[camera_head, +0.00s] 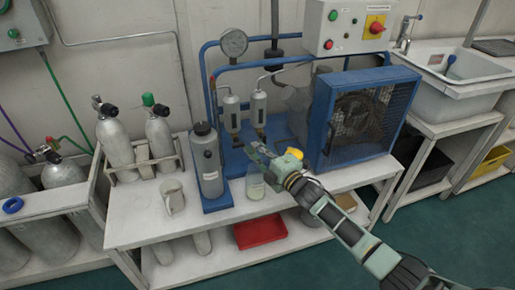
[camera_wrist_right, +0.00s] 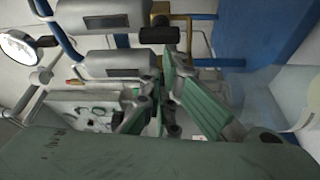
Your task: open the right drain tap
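Two grey filter cylinders stand side by side on the blue compressor frame in the head view. The right filter (camera_head: 258,107) has its drain tap at its lower end, small and dark there. In the right wrist view, turned sideways, the right filter (camera_wrist_right: 105,15) is uppermost, and a black tap with brass fittings (camera_wrist_right: 160,33) shows by its end. My right gripper (camera_head: 257,149) is just below and in front of the filters, apparently apart from the tap. Its fingers also show in the wrist view (camera_wrist_right: 160,80), overlapping so their gap is unclear. My left gripper is out of view.
A clear jar (camera_head: 254,187) stands below my right gripper. A grey cylinder (camera_head: 207,160) and a mug (camera_head: 172,197) are to the left. The caged blue fan unit (camera_head: 360,120) is close on the right. A red tray (camera_head: 260,231) lies on the lower shelf.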

